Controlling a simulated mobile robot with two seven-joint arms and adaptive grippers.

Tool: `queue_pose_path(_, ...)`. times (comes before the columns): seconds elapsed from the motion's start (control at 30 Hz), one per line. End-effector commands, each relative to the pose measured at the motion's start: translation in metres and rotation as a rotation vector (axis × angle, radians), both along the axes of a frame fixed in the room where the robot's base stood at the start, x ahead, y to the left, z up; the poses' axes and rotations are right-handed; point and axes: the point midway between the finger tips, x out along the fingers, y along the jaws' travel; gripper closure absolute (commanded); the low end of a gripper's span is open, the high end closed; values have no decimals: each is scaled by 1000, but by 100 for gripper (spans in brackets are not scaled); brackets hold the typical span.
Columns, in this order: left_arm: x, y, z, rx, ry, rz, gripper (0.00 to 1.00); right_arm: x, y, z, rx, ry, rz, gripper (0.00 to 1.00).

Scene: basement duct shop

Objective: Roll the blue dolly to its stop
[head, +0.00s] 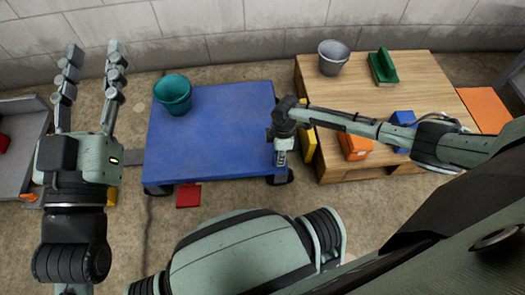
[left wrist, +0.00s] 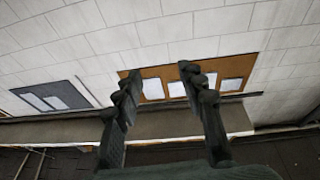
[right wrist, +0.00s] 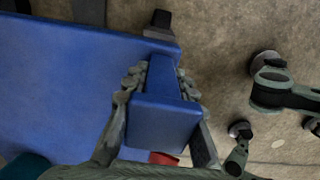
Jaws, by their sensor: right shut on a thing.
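The blue dolly (head: 215,135) is a flat blue platform low on the floor, with dark wheels at its near corners. A teal bucket (head: 173,94) stands on its far left part. My right gripper (head: 281,152) is at the dolly's right edge. In the right wrist view, my right gripper (right wrist: 160,82) has its fingers on both sides of the dolly's blue handle (right wrist: 163,118). My left gripper (head: 90,75) is raised left of the dolly, fingers wide apart and empty; the left wrist view faces a wall. I cannot make out which thing is the stop.
A wooden pallet (head: 440,75) stands close right of the dolly, holding a grey bucket (head: 333,57), a green piece (head: 383,67) and boxes. A yellow piece (head: 307,135) is at its left side. A red piece (head: 188,195) lies before the dolly. A grey tray (head: 22,150) is far left.

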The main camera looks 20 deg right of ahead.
Motion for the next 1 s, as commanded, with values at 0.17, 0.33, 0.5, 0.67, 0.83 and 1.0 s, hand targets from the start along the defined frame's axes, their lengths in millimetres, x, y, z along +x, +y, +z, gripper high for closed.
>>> queue_pose_path(0.17, 10, 12, -44, 105, 220, 29, 60, -12, -38, 1, -8, 6, -3, 100)
queue_pose_path(0.33, 12, 23, -71, 158, 333, 53, 60, -16, -53, 0, -6, 5, -1, 100)
queue_pose_path(0.5, 12, 25, -78, 168, 357, 57, 60, -17, -57, -1, -7, 4, -1, 100)
queue_pose_path(0.67, 12, 25, -77, 168, 355, 57, 60, -18, -58, -1, -10, 5, -1, 100)
queue_pose_path(0.83, 12, 25, -77, 167, 354, 57, 60, -17, -57, -1, -8, 4, -1, 58)
queue_pose_path(1.0, 12, 25, -77, 167, 354, 57, 60, -16, -55, 0, -5, 3, -1, 53)
